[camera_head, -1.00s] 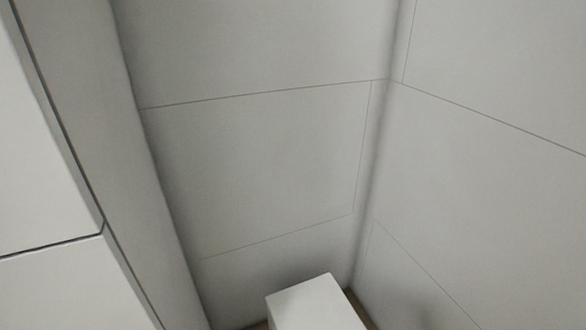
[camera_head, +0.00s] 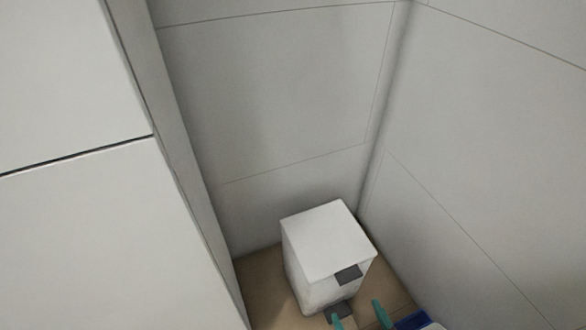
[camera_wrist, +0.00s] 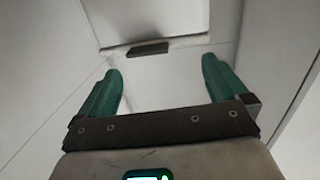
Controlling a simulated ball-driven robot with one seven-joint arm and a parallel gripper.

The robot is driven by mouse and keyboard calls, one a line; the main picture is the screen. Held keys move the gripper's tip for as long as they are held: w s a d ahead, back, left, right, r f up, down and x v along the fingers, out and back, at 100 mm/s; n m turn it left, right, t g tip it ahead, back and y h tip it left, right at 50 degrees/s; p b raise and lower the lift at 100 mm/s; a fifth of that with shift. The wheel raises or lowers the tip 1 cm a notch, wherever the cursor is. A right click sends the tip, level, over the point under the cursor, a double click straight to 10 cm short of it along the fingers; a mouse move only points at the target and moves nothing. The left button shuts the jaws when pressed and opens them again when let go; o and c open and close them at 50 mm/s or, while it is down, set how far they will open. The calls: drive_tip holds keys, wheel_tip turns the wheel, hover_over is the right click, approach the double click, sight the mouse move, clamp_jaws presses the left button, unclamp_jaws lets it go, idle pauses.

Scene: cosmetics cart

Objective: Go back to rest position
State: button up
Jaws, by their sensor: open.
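My gripper (camera_head: 358,313) shows at the bottom edge of the head view as two green fingertips set apart, with nothing between them. In the wrist view my gripper (camera_wrist: 162,88) has both green fingers spread wide and empty. A white box-shaped bin (camera_head: 325,240) with a dark tab on its lid and a dark piece at its foot stands beyond the fingertips. The bin's front and lid (camera_wrist: 165,70) fill the space past the fingers in the wrist view. I cannot tell how far apart the gripper and bin are.
The bin stands on a brown floor (camera_head: 262,292) in a corner of grey panelled walls (camera_head: 280,90). A white panelled surface (camera_head: 90,240) fills the left side. A blue and white thing (camera_head: 415,320) is partly cut off at the bottom right.

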drive_tip(key=d+m+g+h, duration=0.2)
drive_tip(key=d+g+h, duration=0.15)
drive_tip(key=d, duration=0.25)
drive_tip(key=s+d+r+m+g+h, duration=0.1)
drive_tip(key=s+d+r+g, duration=0.2)
drive_tip(key=s+g, duration=0.45)
drive_tip(key=s+d+r+m+g+h, duration=0.1)
drive_tip(key=s+d+r+g, duration=0.25)
drive_tip(key=s, duration=0.65)
wheel_tip(320, 180, up, 37)
drive_tip(key=p, duration=3.7)
drive_tip(key=shift+w+a+r+g+p, duration=0.2)
drive_tip(key=shift+w+a+g+p, duration=0.1)
drive_tip(key=shift+g+p, duration=0.15)
drive_tip(key=shift+c, duration=0.5)
